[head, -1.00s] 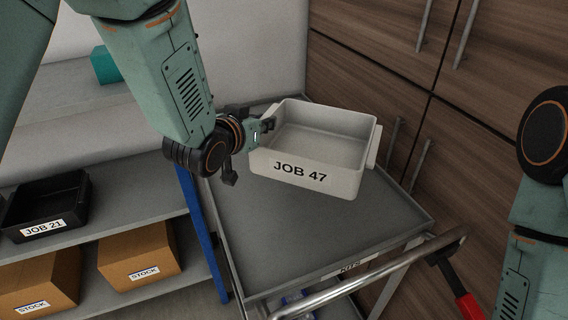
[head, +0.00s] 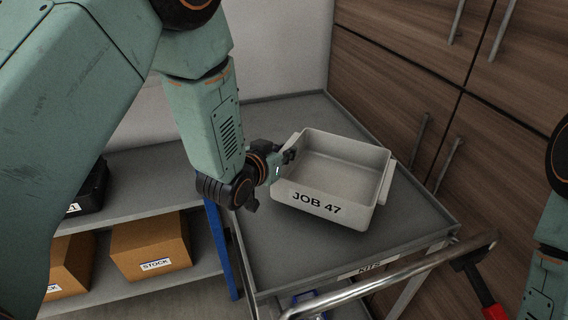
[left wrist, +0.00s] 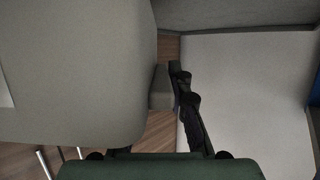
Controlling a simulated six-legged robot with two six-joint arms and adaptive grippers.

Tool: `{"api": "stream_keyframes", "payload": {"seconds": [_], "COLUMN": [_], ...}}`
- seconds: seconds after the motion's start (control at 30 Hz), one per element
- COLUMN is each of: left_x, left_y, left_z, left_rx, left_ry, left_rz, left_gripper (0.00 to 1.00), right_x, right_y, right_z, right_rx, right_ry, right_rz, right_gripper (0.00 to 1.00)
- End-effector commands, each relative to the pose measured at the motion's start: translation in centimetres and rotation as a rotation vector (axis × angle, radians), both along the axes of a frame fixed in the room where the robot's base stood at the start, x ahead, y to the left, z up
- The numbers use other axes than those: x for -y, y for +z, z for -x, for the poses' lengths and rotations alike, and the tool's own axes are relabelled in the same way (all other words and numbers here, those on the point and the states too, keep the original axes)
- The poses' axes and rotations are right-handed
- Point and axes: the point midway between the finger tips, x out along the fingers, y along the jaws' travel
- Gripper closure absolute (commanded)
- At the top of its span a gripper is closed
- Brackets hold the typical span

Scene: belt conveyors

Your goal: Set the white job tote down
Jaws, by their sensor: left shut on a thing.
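The white job tote (head: 345,165), labelled JOB 47, is upright, with its open top facing up. It is over the grey top of the KITS cart (head: 285,255); I cannot tell whether its base touches the cart. My left gripper (head: 286,160) is shut on the tote's left side, near the rim. In the left wrist view the tote's pale wall (left wrist: 70,70) fills the left part, with the dark gripper fingers (left wrist: 180,82) at its side grip. The tote's underside is hidden. My right gripper is out of view.
The cart has a low rim and a push bar (head: 390,278) at the front. Wooden cabinets (head: 410,65) stand close on the right. A shelf (head: 150,205) with stock boxes (head: 150,245) is at the left.

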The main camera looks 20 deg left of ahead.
Motion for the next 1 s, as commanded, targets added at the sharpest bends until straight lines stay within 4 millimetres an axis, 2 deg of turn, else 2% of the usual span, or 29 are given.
{"api": "stream_keyframes", "payload": {"seconds": [0.2, 0.43, 0.47, 0.7, 1.0], "left_x": [0.0, 0.0, 0.0, 0.0, 0.0], "left_y": [-3.0, -3.1, -3.2, -3.2, -3.1], "left_z": [0.0, 0.0, 0.0, 0.0, 0.1], "left_rx": [-0.001, 0.002, 0.0, -0.001, -0.001], "left_ry": [0.0, 0.0, 0.0, 0.0, 0.0], "left_rz": [0.001, 0.0, -0.001, -0.001, 0.0], "left_gripper": [1.0, 1.0, 0.79, 0.59, 0.59], "right_x": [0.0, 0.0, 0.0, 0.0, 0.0], "right_y": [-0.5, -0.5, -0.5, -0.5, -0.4], "right_z": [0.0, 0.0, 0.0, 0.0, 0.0], "right_rx": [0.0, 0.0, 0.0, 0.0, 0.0], "right_ry": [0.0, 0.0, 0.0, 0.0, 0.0], "right_rz": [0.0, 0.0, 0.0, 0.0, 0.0], "right_gripper": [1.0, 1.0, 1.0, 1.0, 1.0]}}
